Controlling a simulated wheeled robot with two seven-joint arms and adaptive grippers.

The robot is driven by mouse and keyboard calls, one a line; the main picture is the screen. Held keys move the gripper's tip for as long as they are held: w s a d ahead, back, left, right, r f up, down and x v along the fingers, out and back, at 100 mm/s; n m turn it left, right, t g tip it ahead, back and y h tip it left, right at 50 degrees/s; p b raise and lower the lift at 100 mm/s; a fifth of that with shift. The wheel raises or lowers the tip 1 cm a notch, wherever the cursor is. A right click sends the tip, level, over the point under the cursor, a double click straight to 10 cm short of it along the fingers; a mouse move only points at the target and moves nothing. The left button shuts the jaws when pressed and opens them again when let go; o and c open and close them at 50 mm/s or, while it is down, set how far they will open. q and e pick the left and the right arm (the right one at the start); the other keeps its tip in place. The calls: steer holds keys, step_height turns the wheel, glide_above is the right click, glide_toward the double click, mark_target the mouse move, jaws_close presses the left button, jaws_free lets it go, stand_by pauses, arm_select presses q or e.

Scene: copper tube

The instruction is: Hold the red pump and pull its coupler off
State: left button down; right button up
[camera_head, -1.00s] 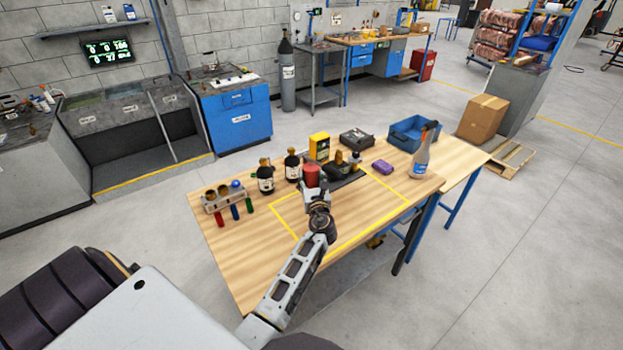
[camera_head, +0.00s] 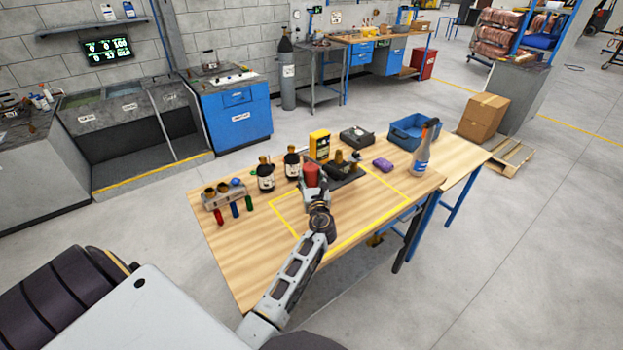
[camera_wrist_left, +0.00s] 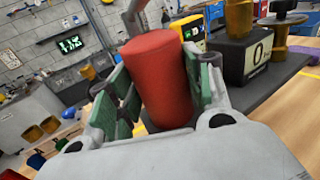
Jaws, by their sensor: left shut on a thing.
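The red pump (camera_head: 311,174) stands near the back of the yellow-taped area on the wooden table, at the left end of a dark tray or base (camera_head: 345,172). My left gripper (camera_head: 313,188) is shut on it. In the left wrist view the red cylinder (camera_wrist_left: 158,75) sits between the green-padded fingers of the left gripper (camera_wrist_left: 155,100), tilted slightly in the picture. I cannot make out the coupler clearly. A dark block with a brass piece (camera_wrist_left: 240,55) is to its right. My right gripper is not in view.
Two dark bottles (camera_head: 265,177) and a tube rack (camera_head: 226,197) stand left of the pump. The taped area's front is clear.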

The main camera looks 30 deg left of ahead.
arm_select(q)
steer(key=shift+f+b, duration=2)
steer(key=shift+f, duration=0.55)
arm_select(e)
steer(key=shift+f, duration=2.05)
arm_select(q)
steer(key=shift+f+b, duration=0.5)
steer(key=shift+f, duration=0.2)
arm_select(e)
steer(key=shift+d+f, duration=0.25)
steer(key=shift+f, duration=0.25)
arm_select(q)
steer(key=shift+f, duration=0.1)
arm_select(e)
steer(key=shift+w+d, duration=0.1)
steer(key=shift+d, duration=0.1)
arm_select(q)
steer(key=shift+f, duration=0.2)
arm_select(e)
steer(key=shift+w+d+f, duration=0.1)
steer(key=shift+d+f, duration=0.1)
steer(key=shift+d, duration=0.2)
arm_select(q)
steer(key=shift+f+b, duration=0.55)
steer(key=shift+b, duration=0.05)
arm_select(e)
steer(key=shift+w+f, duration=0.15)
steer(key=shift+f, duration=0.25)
